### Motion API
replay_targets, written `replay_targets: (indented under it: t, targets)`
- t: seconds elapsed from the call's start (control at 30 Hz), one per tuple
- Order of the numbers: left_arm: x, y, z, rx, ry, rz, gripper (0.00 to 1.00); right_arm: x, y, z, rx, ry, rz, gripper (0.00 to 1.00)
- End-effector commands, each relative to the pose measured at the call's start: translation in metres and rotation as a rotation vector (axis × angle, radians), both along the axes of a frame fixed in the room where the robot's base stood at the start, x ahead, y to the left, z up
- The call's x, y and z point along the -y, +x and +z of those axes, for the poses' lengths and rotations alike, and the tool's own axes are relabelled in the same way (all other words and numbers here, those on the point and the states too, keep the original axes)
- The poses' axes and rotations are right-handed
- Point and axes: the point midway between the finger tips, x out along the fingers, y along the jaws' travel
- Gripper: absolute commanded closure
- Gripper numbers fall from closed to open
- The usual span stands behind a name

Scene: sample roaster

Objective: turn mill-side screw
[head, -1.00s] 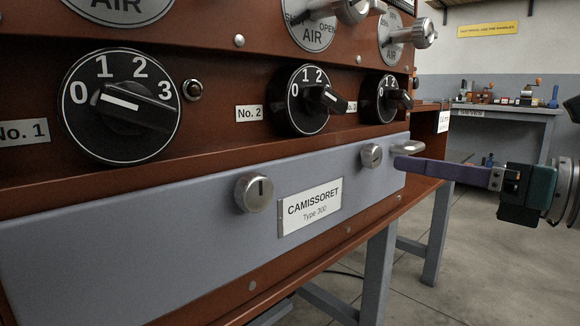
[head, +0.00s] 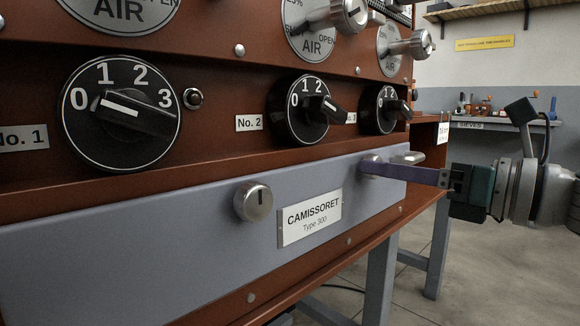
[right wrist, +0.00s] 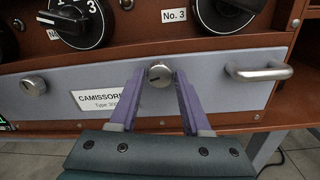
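Two round metal slotted screws sit on the grey front panel. The left screw (head: 253,201) is left of the CAMISSORET plate, with its slot upright; it also shows in the right wrist view (right wrist: 33,87). The right screw (right wrist: 159,74) is near the panel's right end, partly hidden behind my finger in the head view (head: 371,158). My right gripper (head: 369,168) is open, its purple fingers pointing at the panel. In the right wrist view its fingertips (right wrist: 159,78) lie on either side of the right screw, with gaps visible. I cannot tell which screw is mill-side. My left gripper is out of view.
A bar handle (right wrist: 262,71) sticks out right of the right screw. Black numbered dials (head: 121,112) and metal AIR knobs (head: 410,46) project above the panel. A bench (head: 500,123) with small items stands at the back right. The floor to the right is open.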

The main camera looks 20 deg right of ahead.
Motion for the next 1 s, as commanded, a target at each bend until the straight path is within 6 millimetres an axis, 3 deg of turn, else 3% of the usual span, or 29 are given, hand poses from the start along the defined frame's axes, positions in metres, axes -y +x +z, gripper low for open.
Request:
replay_targets:
  t: [0.07,0.4,1.0]
  targets:
    - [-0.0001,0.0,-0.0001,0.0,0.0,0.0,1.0,-0.0001,-0.0001,-0.0001,0.0,0.0,0.0,0.62]
    - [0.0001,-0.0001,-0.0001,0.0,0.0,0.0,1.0,-0.0002,-0.0002,0.0001,0.0,0.0,0.001,1.0]
    - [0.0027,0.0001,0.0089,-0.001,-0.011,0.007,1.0,-0.0002,0.0,0.0019,-0.043,0.107,0.0,1.0]
